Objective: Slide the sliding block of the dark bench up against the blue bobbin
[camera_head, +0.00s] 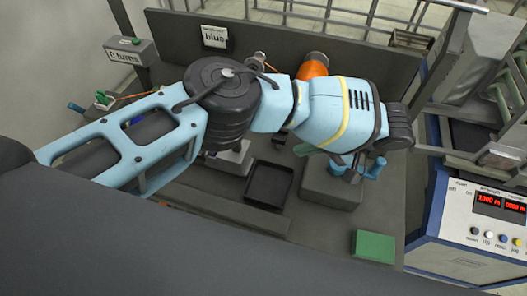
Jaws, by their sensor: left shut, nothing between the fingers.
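The dark bench (390,75) spans the middle of the head view. My left arm crosses it from the left and hides much of its middle. My left gripper (362,168) shows in part below the wrist, over a grey block (328,187); it is shut and empty. I cannot tell whether it touches that block. A pale block (231,157) shows in part below my arm; I cannot tell which block is the sliding one. A small patch of dark blue (137,120) shows through my arm's frame, perhaps the blue bobbin. My right gripper is out of view.
A black tray (269,184) lies mid-bench, and a green block (374,246) near the front right. An orange part (313,66) stands behind my arm. A control box (480,215) stands right.

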